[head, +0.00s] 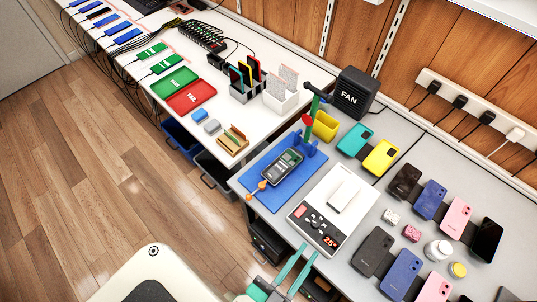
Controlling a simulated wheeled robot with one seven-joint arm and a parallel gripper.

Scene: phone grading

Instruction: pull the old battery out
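An opened phone (281,168) lies on the blue mat (258,176) on the grey bench. Its inside faces up, with a dark area and a small light and green area; I cannot make out the old battery's edges at this size. A blue holder with a red knob (307,121) stands at the mat's far edge. My gripper (310,249) is at the bottom of the head view, in front of the bench edge. Its two teal fingers are apart with nothing between them. It is well short of the phone and touches nothing that I can see.
A white hot plate (318,226) reading 25 is right of the mat. Several phones (404,270) and a black fan box (356,92) are on the bench. An orange-ended tool (262,186) lies at the mat's front. The white table (221,75) holds green and red trays.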

